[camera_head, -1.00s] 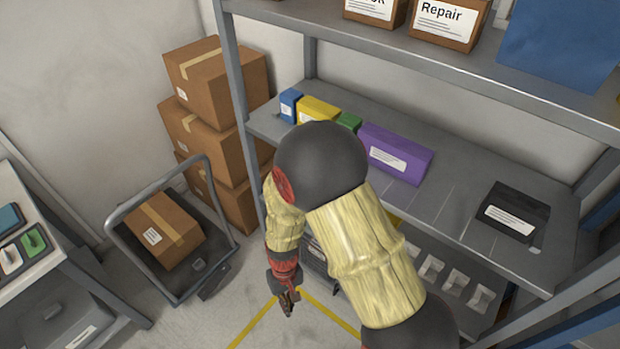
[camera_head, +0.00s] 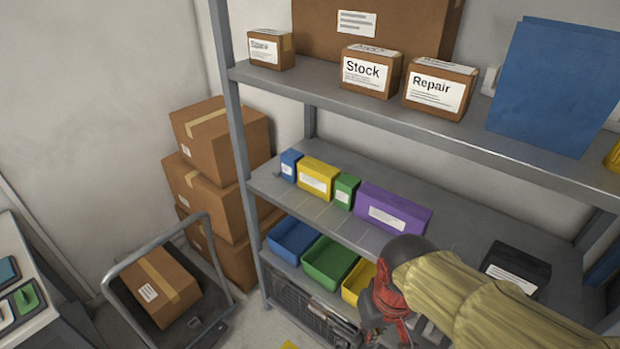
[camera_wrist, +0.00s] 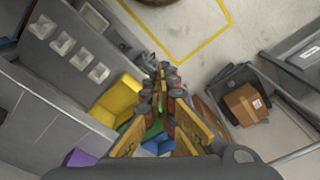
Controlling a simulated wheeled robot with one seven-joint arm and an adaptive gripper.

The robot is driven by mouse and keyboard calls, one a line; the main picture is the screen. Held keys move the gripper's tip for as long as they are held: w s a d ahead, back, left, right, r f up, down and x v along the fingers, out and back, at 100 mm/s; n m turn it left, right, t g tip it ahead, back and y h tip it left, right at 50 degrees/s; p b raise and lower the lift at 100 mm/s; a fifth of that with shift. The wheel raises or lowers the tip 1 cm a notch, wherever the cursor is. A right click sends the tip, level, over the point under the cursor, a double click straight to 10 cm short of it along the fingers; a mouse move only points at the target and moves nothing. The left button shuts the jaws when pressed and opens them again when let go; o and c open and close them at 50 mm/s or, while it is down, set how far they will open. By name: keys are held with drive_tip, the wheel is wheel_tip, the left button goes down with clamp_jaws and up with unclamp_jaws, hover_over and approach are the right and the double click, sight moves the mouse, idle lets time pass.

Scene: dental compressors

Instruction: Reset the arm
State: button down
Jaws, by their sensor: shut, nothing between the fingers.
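My gripper (camera_wrist: 164,70) shows in the wrist view, its two fingers together at the tips with nothing between them. It hangs over the lower part of the shelving and the floor, touching nothing that I can make out. In the head view my arm enters from the lower right and bends down in front of the shelves; the fingertips are not visible there.
The shelf rack holds a purple box (camera_head: 392,212), a yellow box (camera_head: 318,178) and a black box (camera_head: 515,268). Lower are a blue bin (camera_head: 292,240) and a green bin (camera_head: 330,262). A trolley (camera_head: 208,330) carries a carton (camera_head: 158,287). Floor (camera_wrist: 205,45) is clear.

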drive_tip(key=d+r+m+t, duration=0.1)
drive_tip(key=d+r+t, duration=0.1)
drive_tip(key=r, duration=0.3)
drive_tip(key=s+d+r+m+t, duration=0.1)
drive_tip(key=d+r+t, duration=0.1)
drive_tip(key=d+r, duration=0.2)
wheel_tip(320, 180, up, 2)
drive_tip(key=shift+s+d+r+p, duration=0.2)
drive_tip(key=shift+s+d+p, duration=0.1)
drive_tip(key=shift+p, duration=0.1)
